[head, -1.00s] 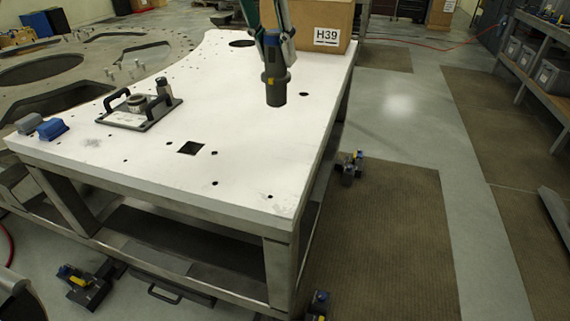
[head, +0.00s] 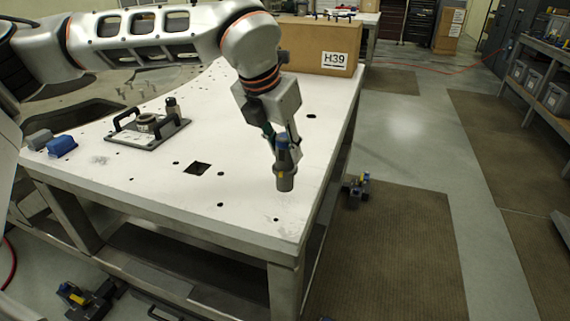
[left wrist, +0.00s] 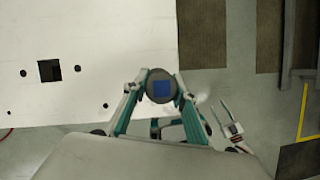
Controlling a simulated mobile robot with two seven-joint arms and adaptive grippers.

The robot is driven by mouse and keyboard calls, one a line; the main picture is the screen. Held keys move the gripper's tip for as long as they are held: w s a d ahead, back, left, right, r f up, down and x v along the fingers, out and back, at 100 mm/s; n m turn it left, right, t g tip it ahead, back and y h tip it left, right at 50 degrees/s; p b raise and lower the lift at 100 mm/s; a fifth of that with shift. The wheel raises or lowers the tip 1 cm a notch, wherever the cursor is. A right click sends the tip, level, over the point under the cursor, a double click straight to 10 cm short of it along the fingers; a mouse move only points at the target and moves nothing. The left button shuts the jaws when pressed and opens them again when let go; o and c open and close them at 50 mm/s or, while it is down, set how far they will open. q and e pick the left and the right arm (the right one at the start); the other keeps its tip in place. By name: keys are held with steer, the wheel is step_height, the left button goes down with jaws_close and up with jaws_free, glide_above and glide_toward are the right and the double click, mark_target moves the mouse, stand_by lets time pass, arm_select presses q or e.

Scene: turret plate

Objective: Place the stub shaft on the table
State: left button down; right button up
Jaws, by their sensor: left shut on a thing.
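In the left wrist view the shaft shows end-on as a dark disc with a blue square (left wrist: 161,89), between the teal fingers, close to the table's right edge.
A cardboard box marked H39 (head: 310,44) stands at the back. A square hole (head: 198,168) and small holes pierce the tabletop. The front middle is otherwise clear.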

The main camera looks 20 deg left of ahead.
mark_target(285, 165)
arm_select(q)
step_height(285, 165, down, 4)
steer(key=shift+r, duration=0.2)
steer(key=shift+f, duration=0.25)
steer(key=shift+f, duration=0.1)
steer(key=c, duration=1.6)
jaws_free()
steer(key=shift+c, duration=0.2)
